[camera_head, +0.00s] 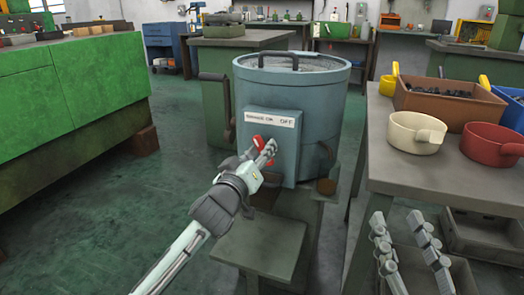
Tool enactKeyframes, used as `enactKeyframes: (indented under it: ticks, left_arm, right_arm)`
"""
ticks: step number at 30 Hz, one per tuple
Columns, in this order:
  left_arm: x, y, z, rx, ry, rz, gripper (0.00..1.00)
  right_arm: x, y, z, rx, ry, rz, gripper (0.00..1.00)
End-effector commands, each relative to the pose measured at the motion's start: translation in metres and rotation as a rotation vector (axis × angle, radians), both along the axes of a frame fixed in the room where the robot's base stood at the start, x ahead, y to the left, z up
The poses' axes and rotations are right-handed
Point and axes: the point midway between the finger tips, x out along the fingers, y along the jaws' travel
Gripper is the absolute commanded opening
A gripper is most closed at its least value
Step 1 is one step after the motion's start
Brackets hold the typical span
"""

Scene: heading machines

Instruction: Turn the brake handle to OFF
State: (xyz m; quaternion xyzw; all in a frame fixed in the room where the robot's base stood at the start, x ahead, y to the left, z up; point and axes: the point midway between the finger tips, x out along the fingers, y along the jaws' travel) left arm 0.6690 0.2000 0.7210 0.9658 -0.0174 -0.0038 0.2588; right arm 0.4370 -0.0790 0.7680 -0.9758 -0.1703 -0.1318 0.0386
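A blue-grey drum machine (312,100) stands in the middle with a box (284,165) on its front. A white label on the box reads "OFF" at its right end; the smaller words on its left are hard to read. The red brake handle (257,141) is on the box below the label and is partly hidden. My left gripper (268,148) is at the handle, its fingers overlapping it. I cannot tell whether they are closed around it. My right gripper (411,233) is open and empty at lower right, with its two fingers apart, in front of the table.
A table (385,165) on the right holds a cream pot (416,132), a red pot (491,144) and a brown bin (450,104). A green cabinet (70,90) stands at left. A low grey step (260,245) is below the drum. The floor at left is clear.

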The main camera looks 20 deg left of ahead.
Motion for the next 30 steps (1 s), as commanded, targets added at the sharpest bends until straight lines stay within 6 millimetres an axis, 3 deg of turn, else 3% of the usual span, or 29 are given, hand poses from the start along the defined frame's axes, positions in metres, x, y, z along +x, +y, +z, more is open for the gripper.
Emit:
enactKeyframes:
  ticks: [4, 13, 23, 30]
  left_arm:
    - [0.0133, -0.0001, -0.0002, 0.001, 0.000, 0.000, 0.40]
    - [0.0160, -0.0004, -0.0007, 0.000, 0.001, 0.000, 0.40]
    - [0.0158, -0.0002, -0.0008, 0.000, 0.002, 0.001, 0.00]
    - [0.0158, -0.0004, -0.0004, 0.005, 0.003, 0.001, 0.00]
  right_arm:
    - [-0.0015, 0.0009, 0.0037, 0.010, -0.018, 0.003, 0.40]
    - [-0.0019, 0.0012, 0.0047, 0.012, -0.022, 0.003, 0.40]
    - [-0.0019, 0.0011, 0.0046, 0.012, -0.022, 0.003, 0.40]
    - [-0.0014, 0.0011, 0.0046, 0.009, -0.017, 0.003, 0.40]
